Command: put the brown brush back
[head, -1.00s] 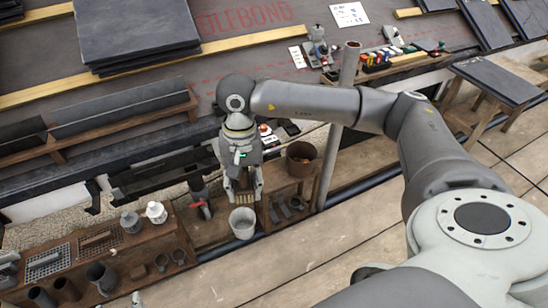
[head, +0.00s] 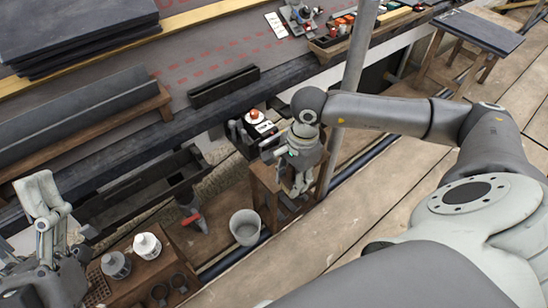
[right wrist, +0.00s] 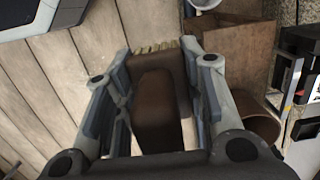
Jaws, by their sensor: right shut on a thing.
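The brown brush (right wrist: 160,110) shows in the right wrist view, with a brown body and pale bristles (right wrist: 157,46) at its far end. My right gripper is shut on it, one finger on each side. In the head view my right gripper (head: 299,186) points down at the wooden stand (head: 262,176), right of the grey bucket (head: 245,227). The brush is mostly hidden by the gripper there, and I cannot tell whether it touches the stand.
A brown round container (right wrist: 256,128) is close to the right fingers in the wrist view. A grey pole (head: 352,75) rises just right of the stand. White-topped containers (head: 147,246) sit on the lower left bench.

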